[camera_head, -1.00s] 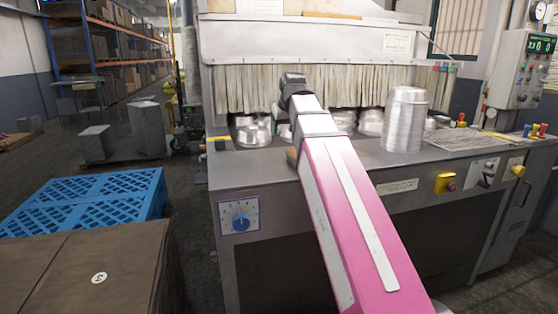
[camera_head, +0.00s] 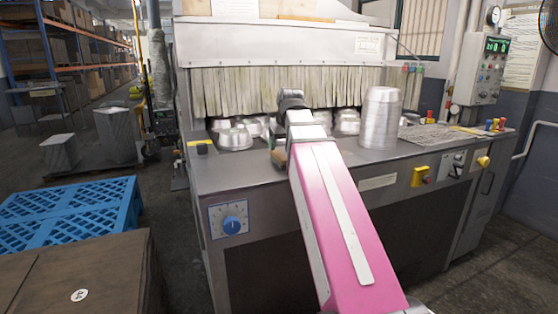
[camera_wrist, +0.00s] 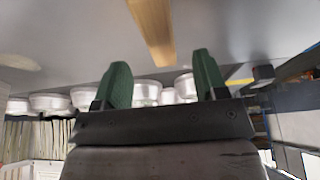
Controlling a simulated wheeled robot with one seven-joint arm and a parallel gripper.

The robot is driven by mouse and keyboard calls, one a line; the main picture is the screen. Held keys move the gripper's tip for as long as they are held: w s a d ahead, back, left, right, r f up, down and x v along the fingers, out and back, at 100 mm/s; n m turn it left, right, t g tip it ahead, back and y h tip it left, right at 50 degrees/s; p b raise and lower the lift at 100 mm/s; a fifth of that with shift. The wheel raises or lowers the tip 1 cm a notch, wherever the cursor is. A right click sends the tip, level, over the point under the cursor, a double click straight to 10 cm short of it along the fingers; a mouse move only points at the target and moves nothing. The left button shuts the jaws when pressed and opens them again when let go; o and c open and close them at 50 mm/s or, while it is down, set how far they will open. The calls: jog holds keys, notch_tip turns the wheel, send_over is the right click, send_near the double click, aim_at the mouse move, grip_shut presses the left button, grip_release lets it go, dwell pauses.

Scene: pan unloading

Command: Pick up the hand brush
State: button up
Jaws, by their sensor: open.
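The hand brush shows as a wooden handle (camera_wrist: 152,30) at the top of the wrist view, on the grey metal bench. It lies ahead of my fingertips and roughly in line with the gap between them. Its bristles are not visible there. In the head view a small brown piece (camera_head: 279,157), apparently the brush, shows at the bench's front edge, beside my pink arm and partly hidden by it. My gripper (camera_wrist: 163,76) has two green fingers spread apart with nothing between them.
Several shiny pans (camera_head: 235,137) sit at the back of the bench (camera_head: 225,172), before the strip curtain (camera_head: 290,88). A tall stack of pans (camera_head: 380,118) stands right of my arm. A blue pallet (camera_head: 70,212) and brown box (camera_head: 85,270) are at left.

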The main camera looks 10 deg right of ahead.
aim_at(279, 154)
jog(key=shift+x, duration=2.75)
jog(key=shift+f, duration=0.25)
jog(key=shift+c, duration=0.3)
jog(key=c, duration=1)
jog(key=shift+c, duration=0.2)
jog(key=shift+r, duration=0.15)
jog(key=shift+r, duration=0.6)
jog(key=r, duration=0.3)
jog(key=shift+s+a+r, duration=0.3)
jog(key=shift+s+r, duration=0.05)
jog(key=s+a+r, duration=0.6)
jog(key=s, duration=0.2)
jog(key=shift+s+a, duration=0.2)
jog(key=shift+a, duration=0.15)
